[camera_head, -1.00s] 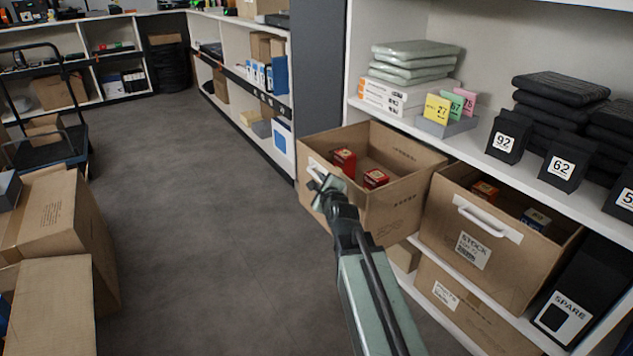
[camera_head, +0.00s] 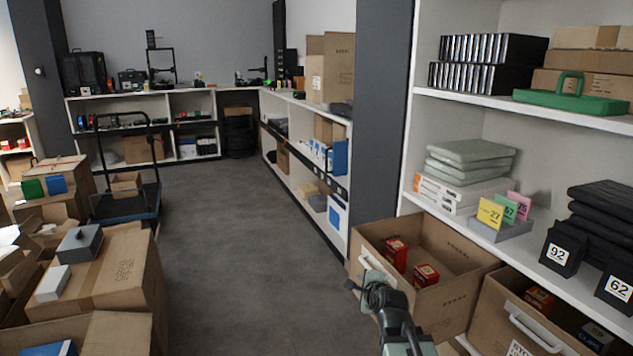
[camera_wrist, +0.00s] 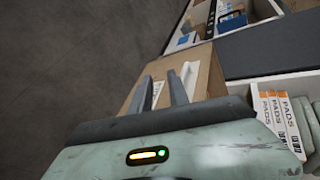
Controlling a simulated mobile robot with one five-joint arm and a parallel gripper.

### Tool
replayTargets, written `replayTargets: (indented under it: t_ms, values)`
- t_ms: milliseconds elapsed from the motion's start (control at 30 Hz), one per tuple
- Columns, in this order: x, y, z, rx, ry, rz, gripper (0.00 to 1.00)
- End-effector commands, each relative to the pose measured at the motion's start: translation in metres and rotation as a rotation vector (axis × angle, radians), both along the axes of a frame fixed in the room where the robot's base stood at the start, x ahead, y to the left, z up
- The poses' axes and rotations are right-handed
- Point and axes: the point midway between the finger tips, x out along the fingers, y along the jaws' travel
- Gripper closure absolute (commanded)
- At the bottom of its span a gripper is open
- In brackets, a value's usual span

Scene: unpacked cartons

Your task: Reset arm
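My gripper (camera_head: 364,289) is in front of the pulled-out cardboard bin (camera_head: 455,296) at the shelf's left end, partly covering its front. In the wrist view my gripper (camera_wrist: 160,84) shows two dark fingers standing apart, with nothing held between them. Beyond them is the bin's cardboard front (camera_wrist: 205,82) with its white handle (camera_wrist: 190,76). The fingers look clear of the handle, but the exact distance cannot be told. My arm reaches up from the bottom edge of the head view.
Two red boxes (camera_head: 397,253) lie in the left bin. A second bin (camera_head: 490,318) is on its right. Number cards (camera_head: 490,213) and black boxes stand on the shelf above. Cartons (camera_head: 100,275) and a cart (camera_head: 125,205) are at left. The grey floor (camera_head: 240,240) between is clear.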

Motion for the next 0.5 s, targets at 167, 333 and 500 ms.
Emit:
replayTargets:
  t_ms: [167,333,500]
  values:
    - [-0.055,0.008,-0.036,-0.404,0.277,0.336,0.78]
    - [-0.122,0.000,-0.072,-0.721,0.520,0.757,0.78]
    - [-0.184,-0.013,-0.091,-0.895,0.675,1.189,0.78]
